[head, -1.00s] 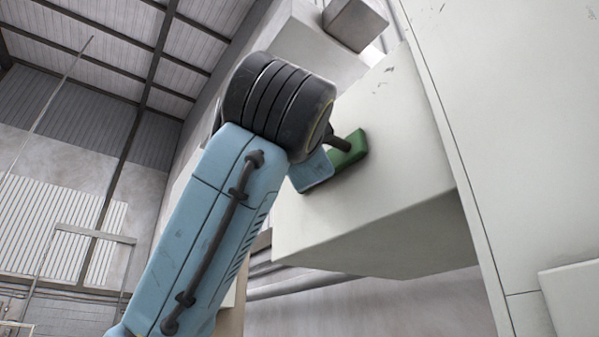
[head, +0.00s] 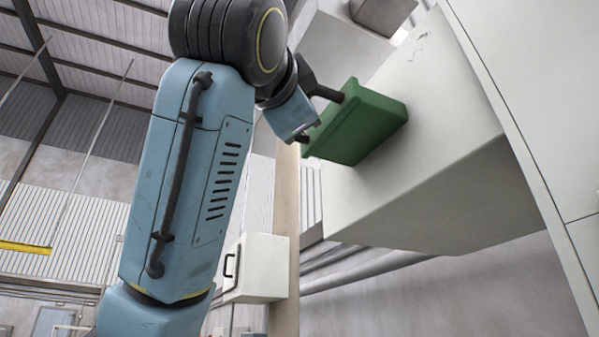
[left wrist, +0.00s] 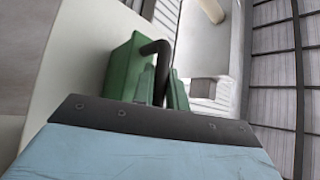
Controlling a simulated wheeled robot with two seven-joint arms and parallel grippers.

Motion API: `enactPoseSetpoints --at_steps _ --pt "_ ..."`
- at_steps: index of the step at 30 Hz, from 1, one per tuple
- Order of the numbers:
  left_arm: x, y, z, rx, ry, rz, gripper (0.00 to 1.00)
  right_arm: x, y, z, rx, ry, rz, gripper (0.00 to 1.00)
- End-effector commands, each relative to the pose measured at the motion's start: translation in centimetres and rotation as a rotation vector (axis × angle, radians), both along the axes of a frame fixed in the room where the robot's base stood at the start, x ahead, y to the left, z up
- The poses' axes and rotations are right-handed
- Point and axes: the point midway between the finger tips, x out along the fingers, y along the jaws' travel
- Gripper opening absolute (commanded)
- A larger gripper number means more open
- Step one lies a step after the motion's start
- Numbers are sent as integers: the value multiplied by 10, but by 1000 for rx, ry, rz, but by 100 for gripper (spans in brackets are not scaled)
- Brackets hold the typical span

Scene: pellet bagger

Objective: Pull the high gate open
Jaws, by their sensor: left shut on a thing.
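The high gate is a green block (head: 362,125) that stands out from the face of a pale box (head: 430,130) in the head view. A dark bar handle (head: 327,93) is on its outer side. My left gripper (head: 308,117) is at this handle and shut on it, though its fingertips are mostly hidden in the head view. In the left wrist view the green gate (left wrist: 122,68) and the bent dark handle (left wrist: 157,47) show just beyond the gripper (left wrist: 162,88). My right gripper is in neither view.
A large pale panel (head: 535,80) rises on the right, close to the box. A pale upright post (head: 286,220) and a small white cabinet (head: 262,265) stand below and behind. Free air lies left of my left arm.

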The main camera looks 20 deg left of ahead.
Motion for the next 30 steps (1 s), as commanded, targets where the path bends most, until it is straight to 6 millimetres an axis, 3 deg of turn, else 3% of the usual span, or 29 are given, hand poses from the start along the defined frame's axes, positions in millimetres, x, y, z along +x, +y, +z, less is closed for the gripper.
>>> enactPoseSetpoints --at_steps 5,6,11,22,30 --pt "1 0 -1 -1 4 1 0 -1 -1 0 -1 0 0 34" --pt "1 0 -1 -1 4 1 17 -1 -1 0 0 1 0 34" --pt "0 1 0 -1 3 3 36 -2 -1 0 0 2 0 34" --pt "-6 -1 -4 0 0 2 36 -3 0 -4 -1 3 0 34" --pt "-54 -7 -27 1 -3 1 36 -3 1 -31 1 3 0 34"
